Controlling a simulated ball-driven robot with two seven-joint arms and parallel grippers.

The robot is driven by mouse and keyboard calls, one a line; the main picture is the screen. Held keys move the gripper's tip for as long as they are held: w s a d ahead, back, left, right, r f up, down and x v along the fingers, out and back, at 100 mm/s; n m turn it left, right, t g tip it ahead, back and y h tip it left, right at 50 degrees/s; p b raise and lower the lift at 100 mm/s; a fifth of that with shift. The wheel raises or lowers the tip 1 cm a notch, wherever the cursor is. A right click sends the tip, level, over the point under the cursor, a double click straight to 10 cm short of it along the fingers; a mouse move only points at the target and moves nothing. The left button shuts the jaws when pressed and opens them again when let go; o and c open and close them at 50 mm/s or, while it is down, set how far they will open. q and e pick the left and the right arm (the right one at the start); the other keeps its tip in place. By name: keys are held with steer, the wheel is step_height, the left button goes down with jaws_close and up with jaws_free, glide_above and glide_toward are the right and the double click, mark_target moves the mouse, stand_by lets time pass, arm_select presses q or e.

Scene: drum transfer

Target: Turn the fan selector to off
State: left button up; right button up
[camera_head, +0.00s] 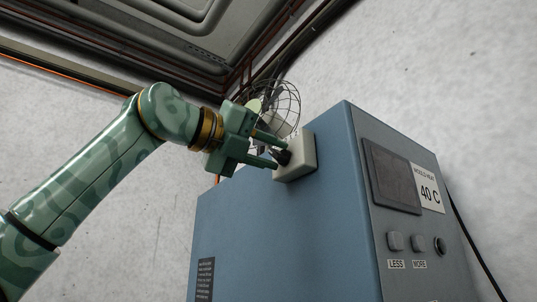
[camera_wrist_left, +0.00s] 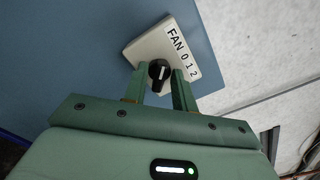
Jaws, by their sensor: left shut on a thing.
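The fan selector is a black knob (camera_wrist_left: 159,70) with a pale pointer line, on a cream switch box (camera_wrist_left: 150,43) marked FAN 0 1 2. The pointer line looks roughly upright in the left wrist view; I cannot tell which number it marks. In the head view the box (camera_head: 302,158) sits on the side of a blue cabinet, and the knob (camera_head: 284,157) faces my arm. My left gripper (camera_head: 275,153) is shut on the knob, one finger on each side. The fingers hide part of the knob in the head view. My right gripper is not in view.
A wire-caged fan (camera_head: 285,100) stands behind the switch box. Pipes run along the wall top. Left of the cabinet is bare wall.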

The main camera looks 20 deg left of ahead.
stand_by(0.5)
arm_select(q)
steer(key=o, duration=0.7)
steer(key=shift+c, duration=0.2)
steer(key=b+v, duration=0.4)
steer(key=v, duration=1.2)
steer(key=shift+a, duration=0.2)
steer(key=shift+f, duration=0.1)
